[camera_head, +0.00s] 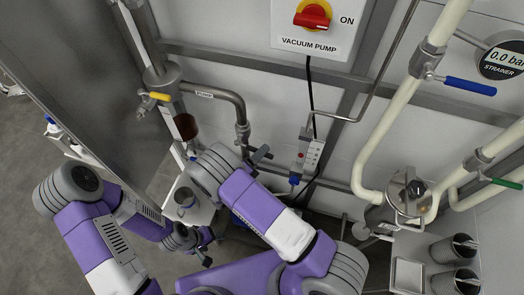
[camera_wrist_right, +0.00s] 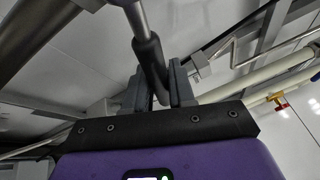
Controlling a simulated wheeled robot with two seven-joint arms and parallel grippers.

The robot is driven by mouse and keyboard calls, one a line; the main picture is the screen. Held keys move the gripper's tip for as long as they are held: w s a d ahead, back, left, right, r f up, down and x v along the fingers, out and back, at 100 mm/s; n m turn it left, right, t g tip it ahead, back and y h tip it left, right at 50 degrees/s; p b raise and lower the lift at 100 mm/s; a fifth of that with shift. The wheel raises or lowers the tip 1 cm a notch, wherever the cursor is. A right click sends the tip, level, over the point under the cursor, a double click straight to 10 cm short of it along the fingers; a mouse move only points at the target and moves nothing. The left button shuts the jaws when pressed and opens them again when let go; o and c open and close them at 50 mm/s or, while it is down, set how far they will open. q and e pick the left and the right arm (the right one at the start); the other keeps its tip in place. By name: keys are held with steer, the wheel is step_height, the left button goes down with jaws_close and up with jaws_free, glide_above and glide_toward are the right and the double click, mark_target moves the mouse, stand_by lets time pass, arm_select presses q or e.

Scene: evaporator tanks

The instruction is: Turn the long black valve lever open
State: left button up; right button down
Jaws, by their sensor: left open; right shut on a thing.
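The long black valve lever (camera_wrist_right: 149,58) shows in the right wrist view as a black sleeve on a metal rod. It runs down between the two fingers of my right gripper (camera_wrist_right: 158,82), which is shut on it. In the head view my right gripper (camera_head: 259,155) is beside the lower end of the grey pipe with its valve fitting (camera_head: 243,132). The lever cannot be made out clearly there. My left gripper (camera_head: 205,257) is open and low at the lower left, apart from the pipework and partly hidden by its own arm.
A yellow-handled valve (camera_head: 159,96) and a brown sight glass (camera_head: 186,127) are left of the pipe. A steel tank wall (camera_head: 85,80) bounds the left side.

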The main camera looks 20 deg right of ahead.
steer(key=shift+w+a+f+m+g+y+b, duration=0.15)
steer(key=shift+a+f+m+y, duration=0.1)
steer(key=shift+f+m, duration=0.25)
steer(key=shift+w+a+f+m+g+y+b, duration=0.1)
steer(key=shift+f+m+y+b, duration=0.1)
steer(key=shift+f+m, duration=0.35)
steer(key=shift+w+a+f+m+g+y+b, duration=0.15)
steer(key=shift+a+f+m+y, duration=0.15)
steer(key=shift+m, duration=0.35)
steer(key=shift+d, duration=0.1)
steer(key=c, duration=1)
jaws_free()
steer(key=shift+c, duration=0.2)
steer(key=v, duration=0.7)
steer(key=shift+s+a, duration=0.2)
steer(key=shift+a, duration=0.05)
steer(key=shift+c, duration=0.3)
